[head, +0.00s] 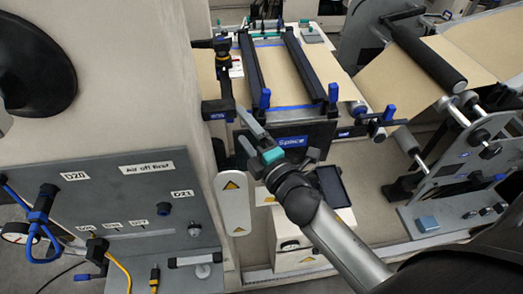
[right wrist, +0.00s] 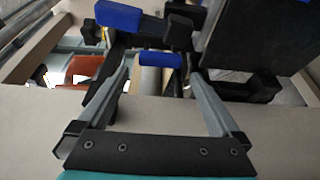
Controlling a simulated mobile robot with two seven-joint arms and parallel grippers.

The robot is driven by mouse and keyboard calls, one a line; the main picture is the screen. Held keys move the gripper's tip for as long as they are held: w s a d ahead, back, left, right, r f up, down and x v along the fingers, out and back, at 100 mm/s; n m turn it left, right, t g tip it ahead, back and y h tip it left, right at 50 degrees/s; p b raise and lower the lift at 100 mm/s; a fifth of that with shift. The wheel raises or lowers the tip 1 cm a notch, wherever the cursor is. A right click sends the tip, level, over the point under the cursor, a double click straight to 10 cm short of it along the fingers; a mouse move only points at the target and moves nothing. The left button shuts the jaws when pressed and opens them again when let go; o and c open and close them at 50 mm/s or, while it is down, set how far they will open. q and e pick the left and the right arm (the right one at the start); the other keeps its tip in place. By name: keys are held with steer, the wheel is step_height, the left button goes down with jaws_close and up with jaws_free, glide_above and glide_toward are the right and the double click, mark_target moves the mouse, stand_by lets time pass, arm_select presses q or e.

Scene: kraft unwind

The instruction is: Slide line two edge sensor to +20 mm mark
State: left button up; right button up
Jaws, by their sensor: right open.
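My right gripper (head: 240,122) reaches up from the lower right, in front of the splice table's front edge, with its two grey fingers apart and nothing between them. A black bracket with blue ends (head: 217,109) stands just beyond the fingertips, beside the left end of the table. I cannot tell for sure whether it is the line two edge sensor, and no +20 mm mark is readable. In the right wrist view the open fingers (right wrist: 160,70) point at a blue cylindrical part (right wrist: 160,59), and a blue block (right wrist: 118,15) lies beyond. My left gripper is not in view.
Blue-tipped black bars (head: 305,65) cross the brown web on the splice table. A dark Splice panel (head: 292,142) hangs below its front edge. A white plate with warning triangles (head: 233,203) stands left of my arm. A roller stand (head: 465,165) is at right.

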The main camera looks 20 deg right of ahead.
steer(key=s+b, duration=0.1)
steer(key=s, duration=0.6)
steer(key=shift+d, duration=0.4)
steer(key=s+d+f+m+g+h+b, duration=0.1)
steer(key=s+f+m+g+b, duration=0.25)
steer(key=f, duration=1.45)
steer(key=s+d+f+m+g+b, duration=0.15)
steer(key=s+f+m+g, duration=0.3)
steer(key=f, duration=1.35)
steer(key=s+f+m+g+b, duration=0.5)
steer(key=s+f+m+g, duration=0.3)
steer(key=s+f, duration=1.5)
steer(key=s+g, duration=0.1)
steer(key=s, duration=0.1)
steer(key=shift+s+a+m+h+b, duration=0.2)
steer(key=shift+s+m+h+b, duration=0.15)
steer(key=shift+m+h, duration=0.05)
steer(key=shift+f, duration=0.1)
steer(key=shift+c, duration=0.2)
